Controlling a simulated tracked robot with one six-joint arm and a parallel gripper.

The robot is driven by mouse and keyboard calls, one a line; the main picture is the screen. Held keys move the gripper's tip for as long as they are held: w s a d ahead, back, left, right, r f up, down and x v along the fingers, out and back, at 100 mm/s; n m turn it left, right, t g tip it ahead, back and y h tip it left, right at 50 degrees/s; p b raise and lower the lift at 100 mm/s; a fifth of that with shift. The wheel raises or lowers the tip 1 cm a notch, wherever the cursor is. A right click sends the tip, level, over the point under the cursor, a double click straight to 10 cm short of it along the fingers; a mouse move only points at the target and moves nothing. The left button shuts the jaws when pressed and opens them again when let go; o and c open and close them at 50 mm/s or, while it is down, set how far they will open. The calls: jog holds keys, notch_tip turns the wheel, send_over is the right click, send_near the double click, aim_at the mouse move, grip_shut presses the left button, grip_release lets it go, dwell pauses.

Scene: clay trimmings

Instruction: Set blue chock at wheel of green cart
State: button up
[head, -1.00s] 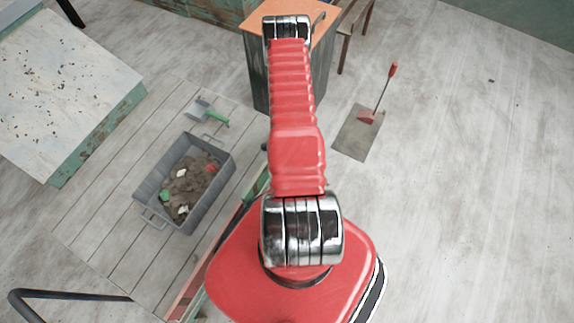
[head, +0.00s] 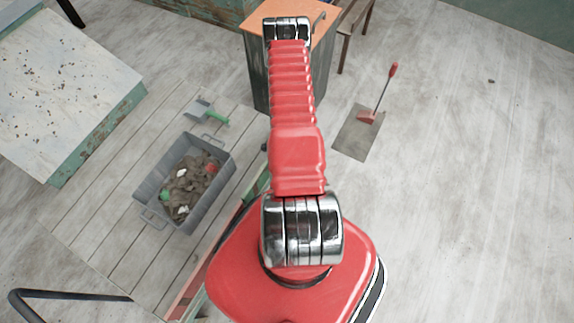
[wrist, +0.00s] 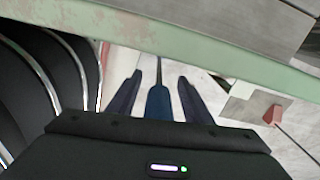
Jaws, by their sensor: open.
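The green cart shows in the head view as a plank deck (head: 105,235) with a green and red side rail. Its green rail (wrist: 200,58) also crosses the top of the wrist view. My gripper (wrist: 158,90) is low beside the cart, its two dark fingers apart. A blue piece (wrist: 158,104), which looks like the chock, stands between the fingers with a gap on each side. A thin dark strip runs up from it. I cannot make out a cart wheel for certain. The arm hides the gripper and chock in the head view.
A grey bin (head: 152,185) of clay scraps and a green-handled scoop (head: 214,118) lie on the deck. A red-handled tool (head: 378,95) rests on a grey plate (head: 352,140).

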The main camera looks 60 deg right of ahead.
jog(key=shift+r, duration=0.15)
jog(key=shift+r, duration=6.7)
jog(key=shift+n, duration=0.3)
